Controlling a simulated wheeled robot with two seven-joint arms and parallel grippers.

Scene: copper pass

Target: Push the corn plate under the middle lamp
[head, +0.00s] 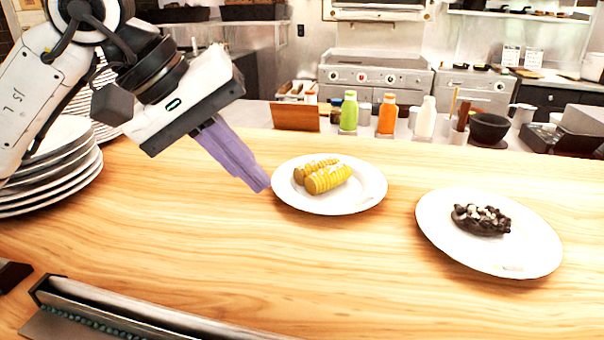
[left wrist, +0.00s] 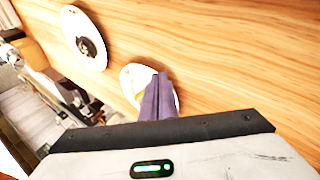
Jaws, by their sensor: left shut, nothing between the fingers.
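The corn plate (head: 345,203) is white and round, with two yellow corn pieces (head: 328,178) on it, and stands on the wooden counter. My left gripper (head: 262,184) is shut and empty, its purple fingers pointing down at the plate's left rim. The tips look at or very near the rim; I cannot tell whether they touch. In the left wrist view the fingers (left wrist: 158,88) cover part of the corn plate (left wrist: 131,75). No lamp shows in either view. My right gripper is not in view.
A second white plate (head: 455,245) with dark food (head: 482,219) stands to the right, with bare wood between the plates. Stacked plates (head: 75,185) stand at the left. Bottles (head: 387,115) and a dark bowl (head: 489,129) stand behind the counter. A metal-edged rail (head: 130,312) lies in front.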

